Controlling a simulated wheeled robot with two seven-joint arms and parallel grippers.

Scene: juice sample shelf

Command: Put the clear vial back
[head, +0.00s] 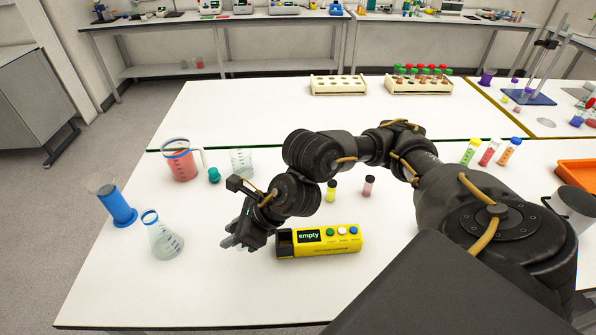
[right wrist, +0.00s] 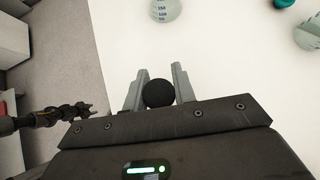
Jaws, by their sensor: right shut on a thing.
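My right gripper (head: 232,241) is low over the table's left part, just left of the yellow device. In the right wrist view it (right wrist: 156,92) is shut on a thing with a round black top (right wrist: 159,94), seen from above. This may be the clear vial; its body is hidden below the top and I cannot make it out in the head view. The yellow device (head: 340,243) has a screen reading "empty", several buttons and a dark socket at its left end. My left gripper (right wrist: 84,111) shows at the left in the right wrist view, too small to judge.
A conical flask (head: 165,240) and a blue cylinder (head: 117,203) stand left of my gripper. A red-filled jug (head: 181,165), a clear beaker (head: 242,162), a yellow vial (head: 331,190) and a pink vial (head: 368,186) stand behind.

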